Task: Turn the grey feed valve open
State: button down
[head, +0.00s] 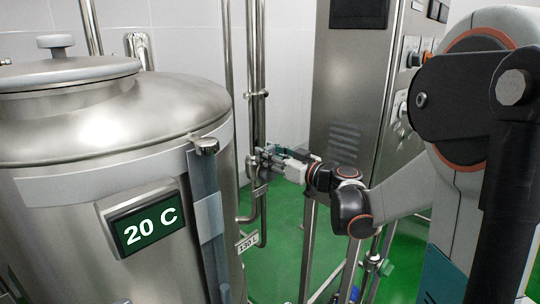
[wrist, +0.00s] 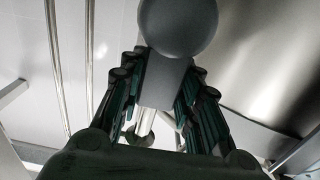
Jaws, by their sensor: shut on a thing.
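The grey feed valve shows in the wrist view as a flat grey lever (wrist: 163,88) with a round grey knob at its top end. My gripper (wrist: 163,78) has its dark green fingers on both sides of the lever, shut on it below the knob. In the head view my gripper (head: 272,157) is at the vertical steel pipes to the right of the tank. There the fingers hide most of the valve, and I cannot tell how far the lever is turned.
A large steel tank (head: 95,185) with a "20 C" display (head: 146,222) fills the left. Steel pipes (head: 257,85) stand between it and a steel cabinet (head: 346,110) with knobs. A small volume label (head: 247,241) hangs below the gripper. Green floor shows beneath.

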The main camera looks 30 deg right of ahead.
jog(key=c, duration=1.2)
grip_release()
jog(key=shift+o, duration=0.2)
jog(key=v, duration=1.2)
